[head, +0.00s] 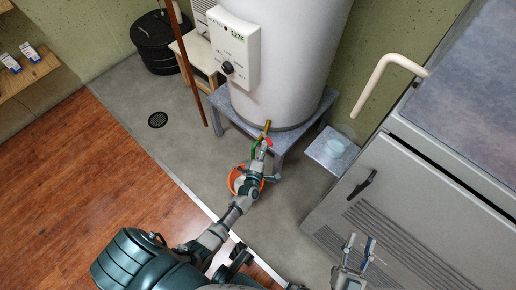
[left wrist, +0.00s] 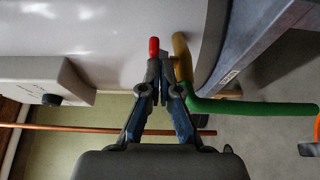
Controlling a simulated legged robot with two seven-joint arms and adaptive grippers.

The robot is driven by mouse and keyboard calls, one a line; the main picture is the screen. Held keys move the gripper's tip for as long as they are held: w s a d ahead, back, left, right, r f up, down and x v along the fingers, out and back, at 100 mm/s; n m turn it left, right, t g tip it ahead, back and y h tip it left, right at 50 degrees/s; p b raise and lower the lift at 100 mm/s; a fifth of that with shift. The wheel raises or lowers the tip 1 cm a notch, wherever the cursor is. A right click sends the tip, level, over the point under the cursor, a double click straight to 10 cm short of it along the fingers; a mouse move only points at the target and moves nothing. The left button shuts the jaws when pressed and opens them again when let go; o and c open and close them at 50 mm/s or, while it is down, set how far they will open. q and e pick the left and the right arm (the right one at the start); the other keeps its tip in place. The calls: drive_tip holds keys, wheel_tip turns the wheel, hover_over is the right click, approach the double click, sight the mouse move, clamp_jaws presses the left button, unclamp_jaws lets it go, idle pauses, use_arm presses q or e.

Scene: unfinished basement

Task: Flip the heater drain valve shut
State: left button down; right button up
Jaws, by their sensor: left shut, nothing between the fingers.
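The white water heater (head: 288,60) stands on a grey metal stand. Its brass drain valve (head: 267,126) sticks out low at the front and also shows in the left wrist view (left wrist: 181,55). A red handle (left wrist: 154,47) lies beside the brass; a bit of red shows in the head view. A green hose (left wrist: 250,108) runs from the valve. My left gripper (head: 263,150) is at the valve. In the left wrist view its fingers (left wrist: 160,82) are closed at the lower end of the red handle; I cannot tell if they touch. My right gripper (head: 358,246) is open and empty, away from the valve.
An orange bucket (head: 262,185) stands under my left arm. The stand (head: 218,99) surrounds the heater base. A large grey cabinet (head: 385,200) fills the right side. A copper pipe (head: 187,65) rises left of the heater. The concrete floor near the drain grate (head: 157,120) is clear.

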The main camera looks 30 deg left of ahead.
use_arm(q)
drive_tip(key=shift+w+d+r+b, duration=0.25)
drive_tip(key=shift+w+d+b, duration=0.05)
drive_tip(key=shift+w+d, duration=0.55)
drive_tip(key=shift+w+d+r+b, duration=0.25)
drive_tip(key=shift+w+d, duration=0.55)
use_arm(e)
drive_tip(key=shift+s+d+r+m+t, duration=0.3)
drive_tip(key=shift+s+d+r+t, duration=0.6)
drive_tip(key=shift+r+t, duration=0.3)
use_arm(q)
drive_tip(key=shift+a, duration=0.1)
use_arm(e)
drive_tip(key=shift+a, duration=0.1)
